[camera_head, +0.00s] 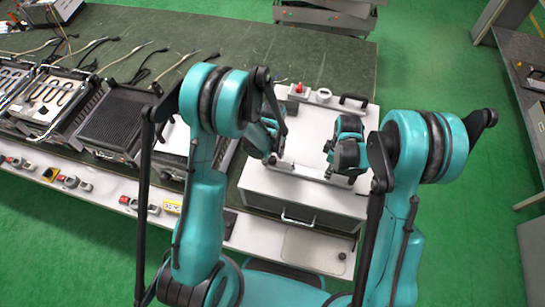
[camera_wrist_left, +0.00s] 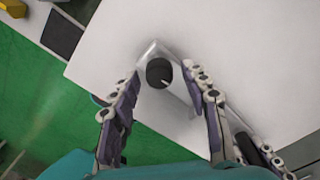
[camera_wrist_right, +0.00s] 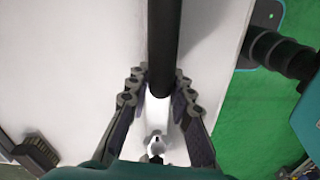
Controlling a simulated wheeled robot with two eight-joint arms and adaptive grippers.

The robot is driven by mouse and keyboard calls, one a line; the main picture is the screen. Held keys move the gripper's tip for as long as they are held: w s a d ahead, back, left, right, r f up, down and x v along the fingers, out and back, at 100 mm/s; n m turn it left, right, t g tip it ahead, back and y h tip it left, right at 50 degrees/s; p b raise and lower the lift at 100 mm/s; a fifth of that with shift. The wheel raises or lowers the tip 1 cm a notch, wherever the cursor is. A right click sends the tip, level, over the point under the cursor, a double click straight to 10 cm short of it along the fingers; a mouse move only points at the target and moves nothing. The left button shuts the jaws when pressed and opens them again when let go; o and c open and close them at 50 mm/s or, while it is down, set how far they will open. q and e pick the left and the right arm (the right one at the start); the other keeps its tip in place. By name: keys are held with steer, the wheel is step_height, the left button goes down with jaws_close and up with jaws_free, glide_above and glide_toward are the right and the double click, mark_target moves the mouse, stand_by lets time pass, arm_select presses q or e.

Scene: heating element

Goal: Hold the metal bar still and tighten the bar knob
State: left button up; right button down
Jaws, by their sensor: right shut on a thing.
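The metal bar (camera_head: 300,172) lies along the front part of the white box's top. The black round bar knob (camera_wrist_left: 159,72) sits at the bar's end in the left wrist view. My left gripper (camera_head: 272,158) is over that end; in its wrist view its fingers (camera_wrist_left: 165,92) are apart on both sides of the knob, with gaps visible. My right gripper (camera_head: 332,160) is at the bar's right part, shut on it. In the right wrist view its fingers (camera_wrist_right: 160,85) flank a dark rod-like part, with a pale metal piece below. The exact contact is partly hidden.
The white box (camera_head: 290,197) stands on the dark green table (camera_head: 150,25), with a red button (camera_head: 299,88) and black handle (camera_head: 354,99) at its back. Open heater units (camera_head: 50,98) and cables lie left.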

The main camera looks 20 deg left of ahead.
arm_select(q)
steer(key=shift+a, duration=0.1)
arm_select(e)
steer(key=shift+d, duration=0.1)
arm_select(q)
step_height(320, 180, up, 12)
stand_by(0.5)
steer(key=shift+w, duration=0.1)
arm_select(e)
steer(key=c, duration=1.3)
jaws_free()
